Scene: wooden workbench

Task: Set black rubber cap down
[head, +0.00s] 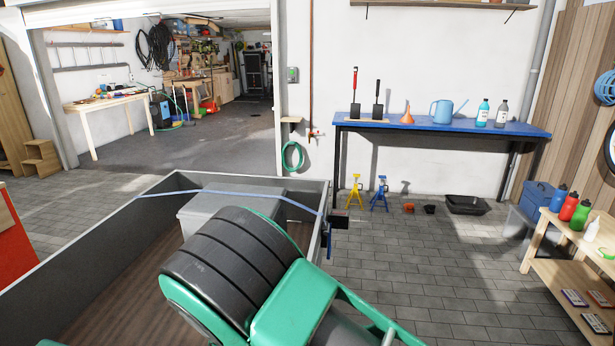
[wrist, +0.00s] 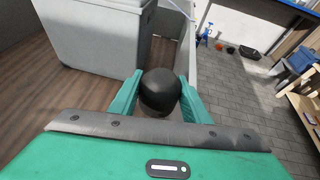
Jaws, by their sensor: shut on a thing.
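The black rubber cap (wrist: 160,92) is rounded and dark, and sits between the two green fingers of my gripper (wrist: 160,84) in the wrist view. My gripper is shut on it, with a finger against each side. Behind it are the trailer's inner wall (wrist: 195,45) and the wooden trailer floor (wrist: 40,100). I cannot tell the height of the cap above any surface. In the head view my own arm covers part of the trailer (head: 85,238), and neither the cap nor the fingers can be made out.
A grey box (wrist: 95,30) stands in the trailer close to the cap, with a blue strap (head: 205,190) over it. A blue-topped bench (head: 440,126) stands at the wall. A low wooden shelf (head: 560,262) with bottles is at right. Paved floor (head: 420,280) lies between.

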